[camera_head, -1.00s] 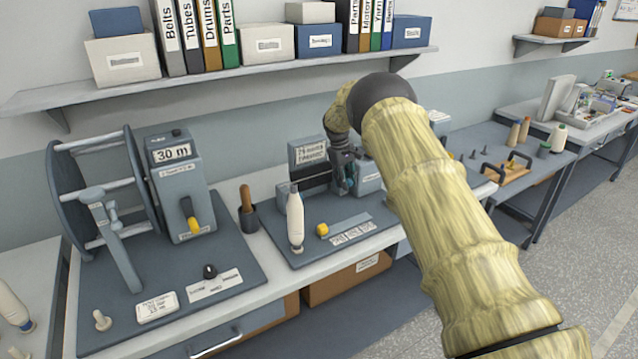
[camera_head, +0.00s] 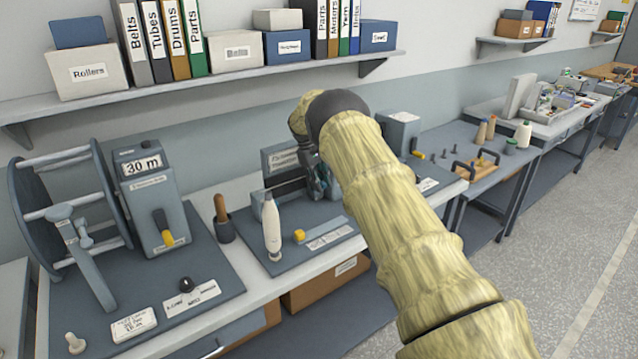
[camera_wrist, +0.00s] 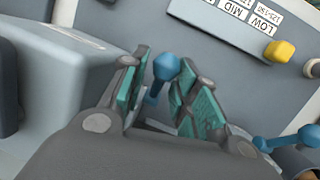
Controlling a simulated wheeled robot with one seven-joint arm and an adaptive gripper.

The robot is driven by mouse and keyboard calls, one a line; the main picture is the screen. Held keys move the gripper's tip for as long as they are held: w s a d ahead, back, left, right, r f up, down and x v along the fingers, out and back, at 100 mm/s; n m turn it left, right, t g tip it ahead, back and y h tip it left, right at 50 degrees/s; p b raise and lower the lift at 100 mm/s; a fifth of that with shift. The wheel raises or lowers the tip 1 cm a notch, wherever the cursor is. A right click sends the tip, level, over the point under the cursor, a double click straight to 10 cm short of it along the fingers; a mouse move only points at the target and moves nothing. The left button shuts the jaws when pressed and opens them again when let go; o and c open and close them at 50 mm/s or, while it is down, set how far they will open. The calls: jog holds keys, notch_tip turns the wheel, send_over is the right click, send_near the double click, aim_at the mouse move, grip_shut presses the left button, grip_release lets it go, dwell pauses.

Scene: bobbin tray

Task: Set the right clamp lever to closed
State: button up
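A blue clamp lever with a round knob (camera_wrist: 165,68) shows between my fingertips in the wrist view. The labels there read upside down, so this seems to be the right lever. Its stem runs down between the finger pads. My gripper (camera_wrist: 164,60) looks open around the knob, with a narrow gap on its left; I cannot tell whether the right finger touches it. A second blue lever (camera_wrist: 290,141) lies at the lower right. In the head view my gripper (camera_head: 318,182) is at the grey clamp station, where my arm hides the levers.
A yellow slider knob (camera_head: 299,235) and a white bobbin cone (camera_head: 271,226) stand left of my gripper. A grey housing (camera_wrist: 65,75) lies close beside the left finger in the wrist view. A spool winder (camera_head: 150,195) stands farther left.

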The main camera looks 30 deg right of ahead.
jog(key=shift+o, duration=0.4)
jog(key=shift+f, duration=0.1)
jog(key=v, duration=1.2)
jog(key=shift+s+d, duration=0.1)
jog(key=shift+d, duration=0.1)
